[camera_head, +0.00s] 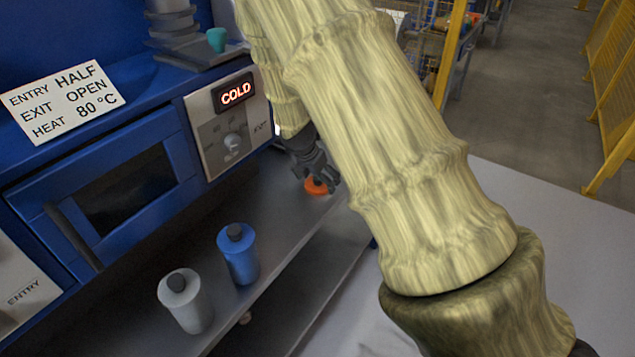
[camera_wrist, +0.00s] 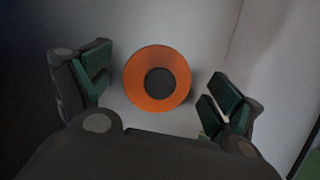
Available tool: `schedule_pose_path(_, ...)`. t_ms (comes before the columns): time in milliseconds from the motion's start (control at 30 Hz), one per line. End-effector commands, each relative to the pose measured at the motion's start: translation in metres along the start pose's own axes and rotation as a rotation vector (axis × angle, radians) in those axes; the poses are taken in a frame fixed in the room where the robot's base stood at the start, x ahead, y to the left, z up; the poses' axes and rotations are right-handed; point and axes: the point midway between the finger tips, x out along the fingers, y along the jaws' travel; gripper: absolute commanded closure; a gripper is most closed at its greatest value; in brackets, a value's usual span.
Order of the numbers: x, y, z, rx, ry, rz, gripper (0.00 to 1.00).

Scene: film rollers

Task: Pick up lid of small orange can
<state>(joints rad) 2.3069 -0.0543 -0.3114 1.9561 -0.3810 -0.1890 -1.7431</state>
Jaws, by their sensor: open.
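The small orange can (camera_head: 316,187) stands on the grey shelf at the far end, partly hidden by my gripper in the head view. In the wrist view I look down on the orange can (camera_wrist: 136,95), a round orange top. Its lid (camera_wrist: 160,83) is a dark round cap in the middle of it. My gripper (camera_wrist: 161,93) is open, with one green-padded finger left of the can and one right of it. Both fingers look apart from the can and lid. In the head view my gripper (camera_head: 318,176) is just above the can; the height gap is unclear.
A blue bottle (camera_head: 238,256) and a white bottle (camera_head: 187,302), both with dark caps, stand nearer on the grey shelf (camera_head: 290,222). A blue machine with a control panel (camera_head: 207,128) reading COLD rises along the shelf's left side. The shelf's open edge is at the right.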

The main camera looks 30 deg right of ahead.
Motion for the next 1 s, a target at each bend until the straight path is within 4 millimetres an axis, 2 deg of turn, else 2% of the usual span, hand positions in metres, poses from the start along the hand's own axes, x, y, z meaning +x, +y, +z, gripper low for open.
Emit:
schedule_pose_path(267, 0.0021, 0.0002, 0.0003, 0.001, 0.0, 0.001, 0.08)
schedule_pose_path(367, 0.0021, 0.0001, 0.0002, 0.001, 0.0, 0.001, 0.22)
schedule_pose_path(533, 0.0021, 0.0001, 0.0001, 0.001, 0.0, 0.001, 0.53)
schedule_pose_path(1000, -0.0037, 0.0002, 0.0027, 0.002, 0.0, 0.001, 0.53)
